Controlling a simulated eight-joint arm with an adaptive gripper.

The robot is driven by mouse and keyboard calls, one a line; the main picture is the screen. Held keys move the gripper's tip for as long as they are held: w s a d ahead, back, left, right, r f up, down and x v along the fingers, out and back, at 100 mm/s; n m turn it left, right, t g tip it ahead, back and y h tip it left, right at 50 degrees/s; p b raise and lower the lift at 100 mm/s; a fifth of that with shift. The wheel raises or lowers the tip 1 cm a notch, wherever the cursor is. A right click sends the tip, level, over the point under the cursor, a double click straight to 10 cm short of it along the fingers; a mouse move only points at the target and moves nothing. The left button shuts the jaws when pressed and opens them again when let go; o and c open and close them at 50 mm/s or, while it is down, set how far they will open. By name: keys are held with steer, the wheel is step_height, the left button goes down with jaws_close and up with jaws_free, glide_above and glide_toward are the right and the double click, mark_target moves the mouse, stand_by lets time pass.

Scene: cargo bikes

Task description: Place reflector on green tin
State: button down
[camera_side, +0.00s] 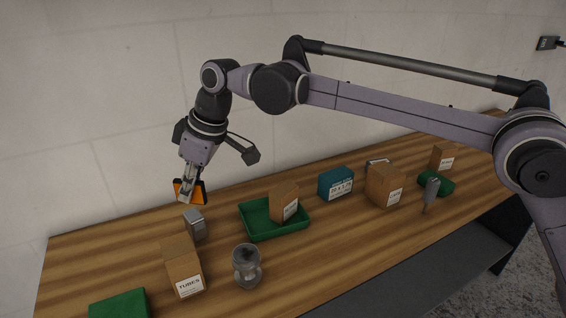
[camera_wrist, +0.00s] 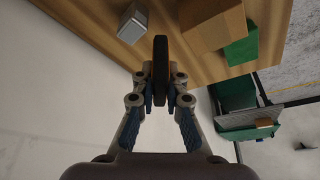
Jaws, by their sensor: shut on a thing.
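The reflector, an orange plate with a dark edge (camera_side: 200,192), is held by my gripper (camera_side: 187,188) in the air above the far left part of the bench. In the wrist view it is a dark slab (camera_wrist: 161,60) seen edge-on, with the fingers of my gripper (camera_wrist: 160,92) shut on it from both sides. A green block-shaped thing (camera_side: 120,304), probably the green tin, is at the front left of the bench, cut off by the picture's bottom edge. It also shows in the wrist view (camera_wrist: 243,47), beside a brown box. The reflector is apart from it.
A grey metal tin (camera_side: 195,225) stands below my gripper, near the brown TUBES box (camera_side: 182,268) and a glass jar (camera_side: 246,268). A green tray (camera_side: 262,234) holds another brown box (camera_side: 284,203). A teal box (camera_side: 335,182) and more boxes stand further right.

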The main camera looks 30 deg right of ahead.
steer(key=s+a+n, duration=0.1)
steer(key=s+a, duration=0.3)
steer(key=a, duration=0.1)
steer(key=s+a+n, duration=0.1)
steer(key=a, duration=0.1)
steer(key=shift+s+a+r+n+g, duration=0.1)
steer(key=shift+s+a+n+g, duration=0.2)
steer(key=shift+s+a+g, duration=0.1)
glide_toward(108, 312)
steer(key=shift+w+a+f, duration=0.3)
steer(key=shift+w, duration=0.3)
steer(key=shift+s+a+f+y, duration=0.2)
steer(key=shift+a+f+y, duration=0.15)
steer(key=shift+a, duration=0.1)
steer(key=shift+f, duration=2)
steer(key=c, duration=1.4)
jaws_free()
steer(key=shift+f, duration=0.1)
